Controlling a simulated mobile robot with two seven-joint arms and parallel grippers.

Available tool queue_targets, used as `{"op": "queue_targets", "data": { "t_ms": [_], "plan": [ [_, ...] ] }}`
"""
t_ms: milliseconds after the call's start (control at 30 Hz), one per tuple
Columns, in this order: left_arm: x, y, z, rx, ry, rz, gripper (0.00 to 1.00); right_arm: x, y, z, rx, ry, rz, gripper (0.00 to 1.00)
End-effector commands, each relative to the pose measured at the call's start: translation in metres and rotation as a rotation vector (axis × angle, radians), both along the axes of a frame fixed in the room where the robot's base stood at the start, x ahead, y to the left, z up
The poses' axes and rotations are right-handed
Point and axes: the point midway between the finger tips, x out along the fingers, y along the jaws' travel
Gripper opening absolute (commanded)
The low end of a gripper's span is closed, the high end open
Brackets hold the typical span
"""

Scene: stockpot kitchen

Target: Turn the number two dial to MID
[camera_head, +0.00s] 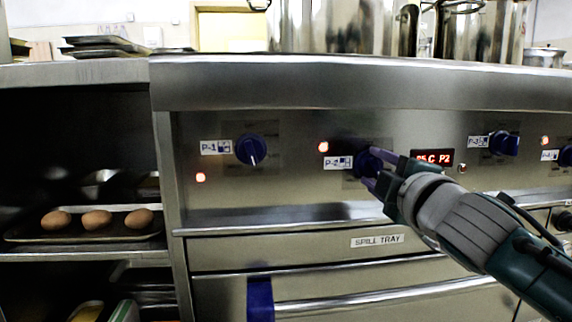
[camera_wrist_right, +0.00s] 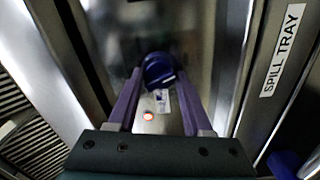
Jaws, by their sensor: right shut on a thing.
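The number two dial (camera_head: 361,163) is a dark blue knob on the steel control panel, beside a white P-2 label (camera_head: 337,163). A red light (camera_head: 323,147) glows above the label. My right gripper (camera_head: 373,168) comes in from the right with its purple fingers on the dial, partly hiding it. In the right wrist view the blue dial (camera_wrist_right: 159,68) sits between the two fingertips of the gripper (camera_wrist_right: 160,80), which is shut on it. The dial's pointer and scale marks are too hidden or small to read. My left gripper is not in view.
The P-1 dial (camera_head: 251,149) is to the left, the P-3 dial (camera_head: 503,143) to the right. A red display (camera_head: 432,160) ending in P2 is close to my right gripper. The spill tray drawer (camera_head: 310,250) is below. Eggs on a tray (camera_head: 85,238) stand on the left shelf.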

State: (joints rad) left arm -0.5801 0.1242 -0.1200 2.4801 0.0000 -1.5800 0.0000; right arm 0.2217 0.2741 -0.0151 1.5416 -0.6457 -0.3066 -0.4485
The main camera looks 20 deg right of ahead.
Motion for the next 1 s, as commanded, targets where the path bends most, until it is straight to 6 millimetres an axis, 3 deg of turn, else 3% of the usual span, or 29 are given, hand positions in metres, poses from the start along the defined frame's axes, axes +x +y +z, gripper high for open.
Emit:
{"op": "queue_targets", "data": {
  "t_ms": [300, 800, 833, 1000],
  "plan": [
    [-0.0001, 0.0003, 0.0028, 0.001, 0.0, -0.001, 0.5, -0.0001, -0.0002, 0.0, 0.107, -0.025, -0.001, 0.0],
    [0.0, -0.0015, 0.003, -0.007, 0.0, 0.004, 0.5, -0.0001, -0.0001, -0.0004, 0.123, -0.029, 0.0, 0.0],
    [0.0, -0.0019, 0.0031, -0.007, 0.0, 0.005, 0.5, -0.0001, -0.0001, -0.0004, 0.123, -0.029, 0.0, 0.51],
    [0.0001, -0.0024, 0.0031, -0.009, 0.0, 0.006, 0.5, -0.0001, 0.0, -0.0003, 0.122, -0.028, 0.0, 0.7]
  ]
}}
